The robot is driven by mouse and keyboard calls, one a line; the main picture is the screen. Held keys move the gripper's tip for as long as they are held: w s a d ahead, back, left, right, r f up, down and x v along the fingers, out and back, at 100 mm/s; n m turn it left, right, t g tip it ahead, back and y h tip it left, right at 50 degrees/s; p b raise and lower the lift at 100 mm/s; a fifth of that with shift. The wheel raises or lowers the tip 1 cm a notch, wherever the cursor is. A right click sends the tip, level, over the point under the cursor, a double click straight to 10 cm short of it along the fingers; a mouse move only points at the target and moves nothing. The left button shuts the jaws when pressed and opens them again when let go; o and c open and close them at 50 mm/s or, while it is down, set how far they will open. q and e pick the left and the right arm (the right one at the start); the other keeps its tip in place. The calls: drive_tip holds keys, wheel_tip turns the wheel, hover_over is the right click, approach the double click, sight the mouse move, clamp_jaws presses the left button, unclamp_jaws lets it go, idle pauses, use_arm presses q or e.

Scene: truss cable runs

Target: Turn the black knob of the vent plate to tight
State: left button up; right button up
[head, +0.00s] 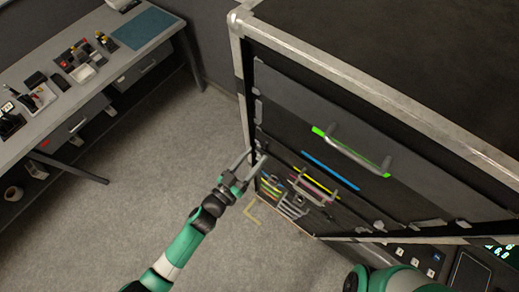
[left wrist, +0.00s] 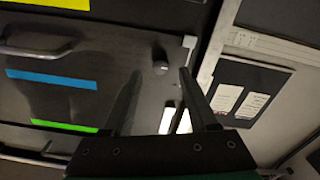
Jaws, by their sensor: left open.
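In the left wrist view a small dark, rounded knob (left wrist: 160,61) stands out from a dark grey panel (left wrist: 110,55). It appears between and just beyond the tips of my left gripper (left wrist: 161,72). The jaws are open with nothing between them, and I cannot tell whether they touch the knob. In the head view my left gripper (head: 257,156) is at the left edge of the dark cabinet front (head: 290,110). The knob cannot be made out there. Which way the knob is set cannot be told. My right gripper is out of view.
The cabinet front carries a green-marked handle (head: 350,153), a blue strip (head: 330,171) and lower handles. A workbench (head: 125,65) with tools stands at the left. Grey floor (head: 150,140) lies open between them. Two paper labels (left wrist: 240,103) show at the right in the wrist view.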

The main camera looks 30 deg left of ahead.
sight(263, 147)
use_arm(q)
drive_tip(key=w, duration=0.3)
drive_tip(key=shift+w+d, duration=0.15)
drive_tip(key=shift+d, duration=0.15)
clamp_jaws()
